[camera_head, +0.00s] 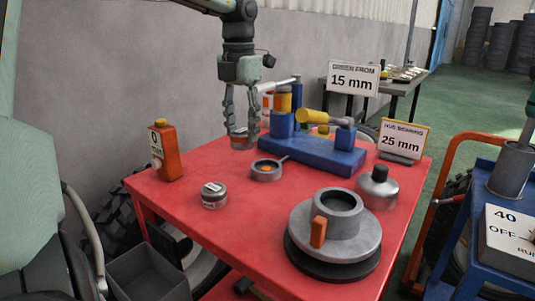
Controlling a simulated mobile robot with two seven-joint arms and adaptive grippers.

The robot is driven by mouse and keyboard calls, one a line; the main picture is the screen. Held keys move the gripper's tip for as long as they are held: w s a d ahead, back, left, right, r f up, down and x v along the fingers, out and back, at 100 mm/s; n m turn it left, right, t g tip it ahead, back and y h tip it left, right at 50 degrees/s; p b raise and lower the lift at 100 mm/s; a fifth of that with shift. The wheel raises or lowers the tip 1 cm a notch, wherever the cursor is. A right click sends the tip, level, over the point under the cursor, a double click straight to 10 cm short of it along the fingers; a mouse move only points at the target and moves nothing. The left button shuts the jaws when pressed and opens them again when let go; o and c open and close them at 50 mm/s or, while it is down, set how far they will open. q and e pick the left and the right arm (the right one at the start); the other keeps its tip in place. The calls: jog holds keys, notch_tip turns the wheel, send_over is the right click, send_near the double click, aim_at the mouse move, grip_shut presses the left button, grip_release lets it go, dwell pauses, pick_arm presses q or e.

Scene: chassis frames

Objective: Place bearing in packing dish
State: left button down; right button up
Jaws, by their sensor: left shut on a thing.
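My left gripper (241,138) points down over the back of the red table, left of the blue fixture. It is shut on a small dark thing at its fingertips, probably the bearing; the fingers hide most of it. A small round grey dish (256,174) with orange stuff inside and a thin handle or stick stands on the table, below and right of the gripper in the picture. I take it for the packing dish. The held thing appears apart from the dish. My right gripper is not in view.
Signs stand behind. The table's front left is clear.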

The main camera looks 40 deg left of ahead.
pick_arm(q)
jog(key=w+f, duration=0.1)
jog(key=w, duration=0.1)
jog(key=w+f, duration=0.1)
jog(key=w, duration=0.1)
jog(key=w+d+f, duration=0.1)
jog(key=w, duration=0.1)
jog(key=shift+d+f+p, duration=0.1)
jog(key=shift+f+p, duration=0.2)
jog(key=shift+w+f, duration=0.15)
jog(key=shift+w, duration=0.1)
jog(key=shift+d+f, duration=0.1)
jog(key=shift+f, duration=0.4)
notch_tip(320, 180, down, 2)
jog(key=shift+f, duration=0.55)
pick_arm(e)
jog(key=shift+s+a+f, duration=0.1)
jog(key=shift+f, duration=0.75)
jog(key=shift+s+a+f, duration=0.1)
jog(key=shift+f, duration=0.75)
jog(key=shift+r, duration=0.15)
